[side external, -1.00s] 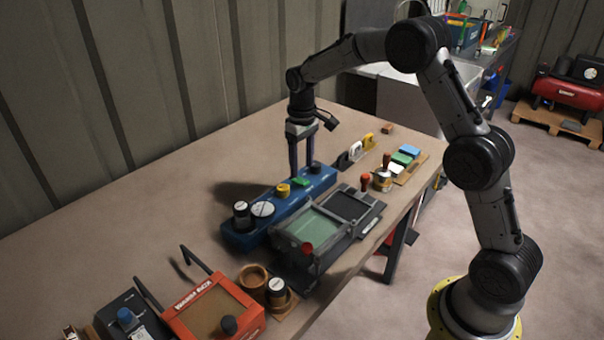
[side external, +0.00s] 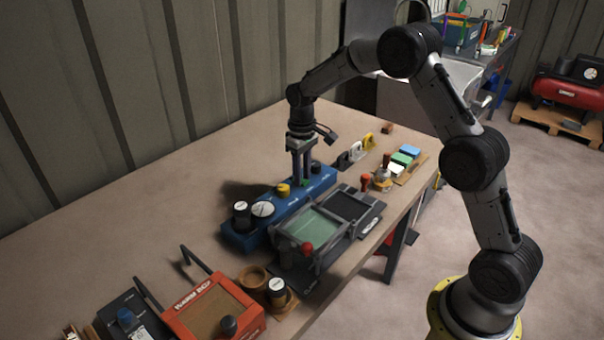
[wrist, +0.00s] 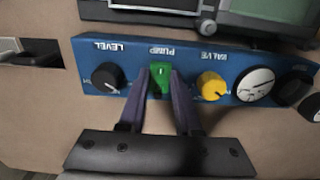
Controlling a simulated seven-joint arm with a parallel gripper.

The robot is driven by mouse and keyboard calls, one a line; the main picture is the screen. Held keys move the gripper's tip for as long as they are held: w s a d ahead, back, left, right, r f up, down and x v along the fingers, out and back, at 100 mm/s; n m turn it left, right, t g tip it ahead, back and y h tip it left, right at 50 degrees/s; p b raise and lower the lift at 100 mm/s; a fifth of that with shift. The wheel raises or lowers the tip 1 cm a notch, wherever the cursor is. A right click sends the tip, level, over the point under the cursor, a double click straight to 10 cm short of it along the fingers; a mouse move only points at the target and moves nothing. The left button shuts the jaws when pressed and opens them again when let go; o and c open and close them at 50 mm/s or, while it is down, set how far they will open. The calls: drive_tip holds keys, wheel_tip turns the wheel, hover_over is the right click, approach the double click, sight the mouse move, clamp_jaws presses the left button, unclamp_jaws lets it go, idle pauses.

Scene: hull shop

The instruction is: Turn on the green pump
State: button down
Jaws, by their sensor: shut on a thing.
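The blue control panel (side external: 237,238) lies on the bench, with its labels upside down in the wrist view. The green pump switch (wrist: 160,79) sits under the PUMP label, between a black LEVEL knob (wrist: 106,76) and a yellow VALVE knob (wrist: 212,87). My gripper (wrist: 162,76) is down at the panel, its fingers closed in around the green switch. In the side view the fingers (side external: 302,182) mostly hide the switch. A round white gauge (wrist: 255,85) is beside the yellow knob.
A frame with a pale green screen (side external: 313,226) stands right in front of the panel. An orange box (side external: 212,308) and small pots are near the front edge. Stamps and coloured blocks (side external: 403,158) lie to the right. The bench behind the panel is clear.

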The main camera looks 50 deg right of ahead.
drive_tip(key=shift+s+t, duration=0.15)
drive_tip(key=shift+t, duration=0.45)
drive_tip(key=c, duration=0.6)
unclamp_jaws()
wheel_tip(320, 180, up, 14)
drive_tip(key=s, duration=0.1)
drive_tip(key=shift+s, duration=0.2)
drive_tip(key=shift+f, duration=0.15)
